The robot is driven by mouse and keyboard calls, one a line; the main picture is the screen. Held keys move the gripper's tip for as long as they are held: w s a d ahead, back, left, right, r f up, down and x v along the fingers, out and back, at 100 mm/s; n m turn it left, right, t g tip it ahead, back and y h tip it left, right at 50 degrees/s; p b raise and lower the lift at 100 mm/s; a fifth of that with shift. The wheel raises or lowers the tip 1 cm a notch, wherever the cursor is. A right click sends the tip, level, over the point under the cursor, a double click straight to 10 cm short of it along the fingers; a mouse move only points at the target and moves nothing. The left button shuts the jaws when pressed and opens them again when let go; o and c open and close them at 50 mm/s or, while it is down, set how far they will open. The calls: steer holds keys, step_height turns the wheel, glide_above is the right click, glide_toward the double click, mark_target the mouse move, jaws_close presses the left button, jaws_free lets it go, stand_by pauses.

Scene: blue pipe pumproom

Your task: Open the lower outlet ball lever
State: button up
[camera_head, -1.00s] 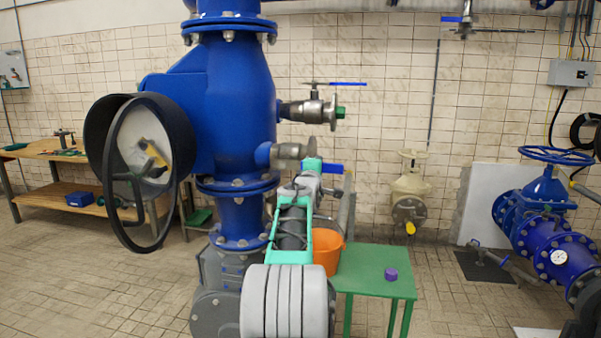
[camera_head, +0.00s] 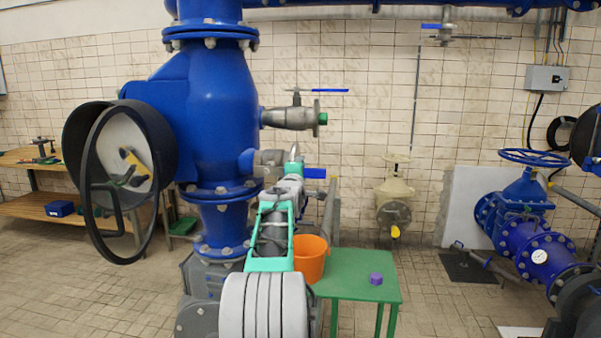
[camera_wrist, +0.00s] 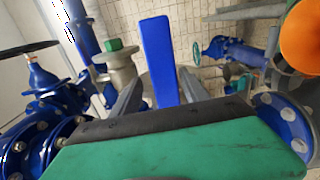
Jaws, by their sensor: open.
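The lower outlet valve (camera_head: 268,160) sticks out from the blue pipe body, partly hidden behind my arm. Its blue lever (camera_head: 315,173) shows just right of my gripper (camera_head: 294,166). In the wrist view, a blue lever (camera_wrist: 158,45) stands between the two grey fingers of my gripper (camera_wrist: 159,88). The fingers are apart, with visible gaps on both sides of the lever. Contact cannot be made out. A metal valve body with a green plug (camera_wrist: 115,45) is left of the lever in that view.
The upper outlet valve (camera_head: 290,117) with its blue lever (camera_head: 330,90) sits above my gripper. A large black handwheel (camera_head: 100,190) is at left. An orange bucket (camera_head: 311,262) and a green table (camera_head: 360,270) with a purple piece (camera_head: 376,279) stand beside my arm.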

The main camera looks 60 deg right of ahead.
steer(key=shift+a+f, duration=0.1)
steer(key=shift+f, duration=0.05)
steer(key=b+v, duration=0.2)
steer(key=v, duration=0.5)
steer(key=shift+a+b, duration=0.3)
steer(key=shift+b, duration=0.05)
steer(key=shift+s, duration=0.1)
